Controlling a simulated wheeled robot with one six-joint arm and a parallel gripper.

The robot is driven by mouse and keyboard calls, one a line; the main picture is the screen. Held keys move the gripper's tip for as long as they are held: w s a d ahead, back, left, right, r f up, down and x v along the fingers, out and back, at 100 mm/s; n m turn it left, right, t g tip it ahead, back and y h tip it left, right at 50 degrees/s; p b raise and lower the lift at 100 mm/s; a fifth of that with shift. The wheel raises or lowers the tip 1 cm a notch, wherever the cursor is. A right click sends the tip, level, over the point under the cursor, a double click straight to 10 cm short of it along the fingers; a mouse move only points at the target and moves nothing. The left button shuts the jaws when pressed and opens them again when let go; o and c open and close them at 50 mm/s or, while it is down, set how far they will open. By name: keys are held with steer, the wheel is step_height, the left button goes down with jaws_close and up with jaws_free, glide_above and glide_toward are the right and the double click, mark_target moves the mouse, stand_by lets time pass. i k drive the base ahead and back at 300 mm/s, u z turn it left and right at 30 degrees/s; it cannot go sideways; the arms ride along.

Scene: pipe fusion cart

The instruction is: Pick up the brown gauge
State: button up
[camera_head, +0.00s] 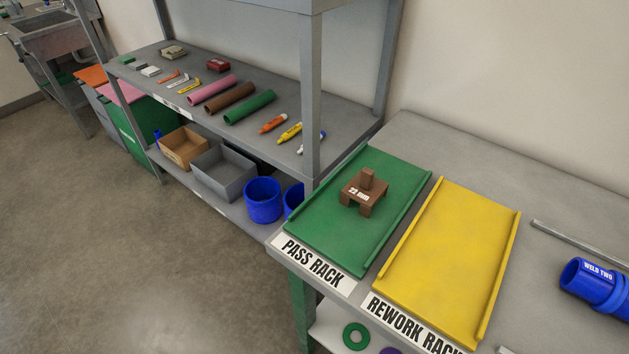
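The brown gauge (364,190) stands on the green pass rack (322,235). It looks like a small block on legs with an upright stub on top and a white label reading "22 mm". Nothing covers it in this view. My gripper is not in view.
The yellow rework rack (449,260) lies right of the pass rack on the grey table. A blue pipe piece marked "WELD TWO" (597,285) lies at the right edge. A shelf post (310,110) rises behind the pass rack. A shelf at left holds a brown tube (229,98), other coloured tubes and markers.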

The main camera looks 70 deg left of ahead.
mark_target(367, 190)
steer(key=u, duration=2.05)
